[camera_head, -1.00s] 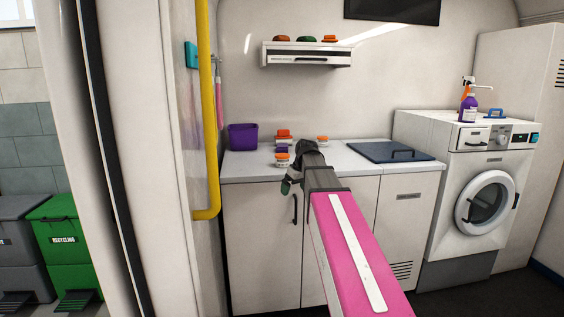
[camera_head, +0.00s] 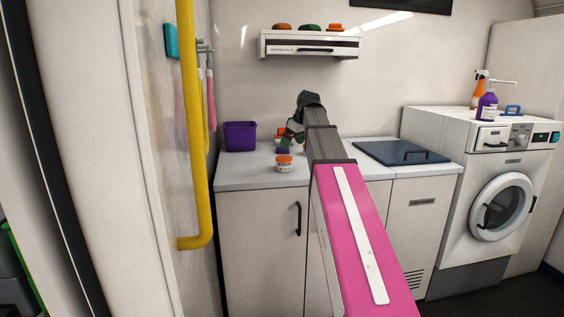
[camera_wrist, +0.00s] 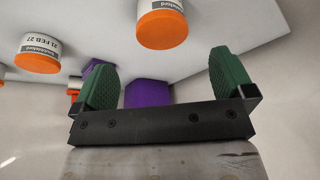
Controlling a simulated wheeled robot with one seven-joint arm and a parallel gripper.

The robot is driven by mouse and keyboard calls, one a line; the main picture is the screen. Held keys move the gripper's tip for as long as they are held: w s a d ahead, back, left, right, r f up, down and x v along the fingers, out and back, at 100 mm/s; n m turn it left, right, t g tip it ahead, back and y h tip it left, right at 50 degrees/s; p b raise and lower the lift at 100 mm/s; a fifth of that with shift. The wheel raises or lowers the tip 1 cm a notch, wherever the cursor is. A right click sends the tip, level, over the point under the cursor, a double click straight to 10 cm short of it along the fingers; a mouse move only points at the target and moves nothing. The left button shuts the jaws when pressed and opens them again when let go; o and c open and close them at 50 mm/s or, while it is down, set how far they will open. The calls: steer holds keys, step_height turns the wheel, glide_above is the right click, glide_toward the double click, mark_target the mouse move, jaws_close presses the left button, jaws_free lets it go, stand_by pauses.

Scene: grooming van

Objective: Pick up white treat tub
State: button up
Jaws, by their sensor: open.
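A white treat tub (camera_head: 284,165) with an orange lid stands upright near the counter's front edge in the head view. My gripper (camera_head: 291,136) is open and empty, appearing above and behind that tub in the picture. In the wrist view my gripper (camera_wrist: 163,62) has its two green fingers spread wide with nothing between them. That view is upside down. It shows one white tub with an orange lid (camera_wrist: 162,24) past the fingertips and another such tub (camera_wrist: 40,53) at left. I cannot tell which of these is the front tub.
The white counter (camera_head: 240,174) also holds a purple bin (camera_head: 240,136) at its back left. Orange and purple items are partly hidden behind my gripper. A yellow pole (camera_head: 189,120) stands at left. A blue lidded panel (camera_head: 400,152) lies right of my arm. A shelf (camera_head: 310,46) hangs above.

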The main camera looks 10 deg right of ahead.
mark_target(286, 158)
steer(key=x, duration=1.1)
steer(key=shift+a+r, duration=0.1)
steer(key=shift+a, duration=0.05)
steer(key=shift+c, duration=0.3)
steer(key=c, duration=0.9)
